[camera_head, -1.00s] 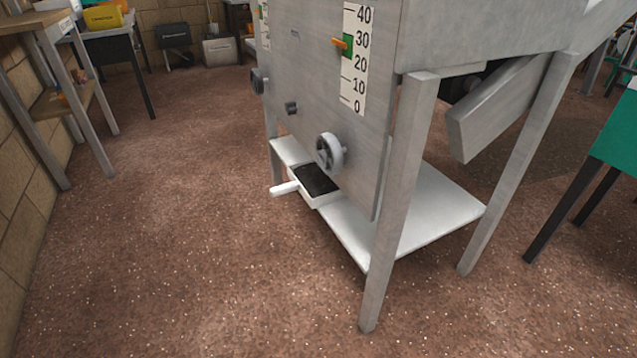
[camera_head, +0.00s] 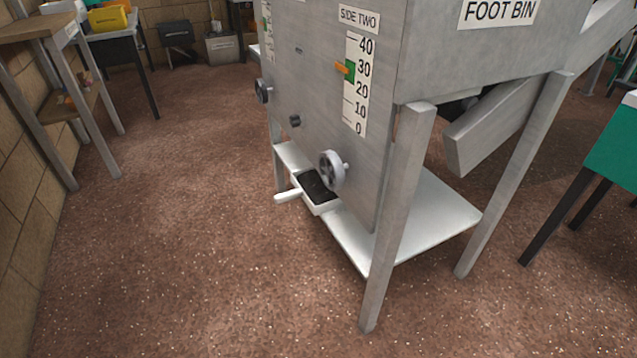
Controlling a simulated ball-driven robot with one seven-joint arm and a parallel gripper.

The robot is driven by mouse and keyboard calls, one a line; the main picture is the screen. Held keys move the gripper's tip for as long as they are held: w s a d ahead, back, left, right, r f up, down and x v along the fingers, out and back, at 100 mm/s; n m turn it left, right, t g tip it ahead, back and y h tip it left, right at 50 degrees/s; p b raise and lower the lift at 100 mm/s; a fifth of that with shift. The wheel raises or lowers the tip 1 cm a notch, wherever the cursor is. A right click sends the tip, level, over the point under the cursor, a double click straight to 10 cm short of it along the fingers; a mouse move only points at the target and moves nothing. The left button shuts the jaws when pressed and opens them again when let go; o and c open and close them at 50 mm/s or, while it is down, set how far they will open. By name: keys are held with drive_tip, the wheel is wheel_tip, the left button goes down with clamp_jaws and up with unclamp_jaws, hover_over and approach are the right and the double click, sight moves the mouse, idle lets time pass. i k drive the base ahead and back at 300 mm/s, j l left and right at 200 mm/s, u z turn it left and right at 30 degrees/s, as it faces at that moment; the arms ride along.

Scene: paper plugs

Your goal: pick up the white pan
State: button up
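The white pan (camera_head: 324,207) is a shallow rectangular tray with dark contents. It sits on the low white shelf (camera_head: 436,224) under the grey metal machine, near the shelf's left edge. Its white handle (camera_head: 288,197) points left, out over the floor. The machine's front panel and a handwheel above hide part of the pan's far side. My gripper is not in view.
The grey machine (camera_head: 480,60) stands on metal legs, one leg (camera_head: 395,220) near the front. A handwheel (camera_head: 333,171) sticks out above the pan. Floor (camera_head: 170,230) to the left is clear. Wooden shelving (camera_head: 50,90) stands along the left wall; a green-sided table (camera_head: 612,150) is at right.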

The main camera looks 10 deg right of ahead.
sight(309, 185)
drive_tip(key=i+j+u, duration=0.2)
drive_tip(key=i, duration=0.75)
drive_tip(key=i+j+u, duration=0.25)
drive_tip(key=i, duration=0.75)
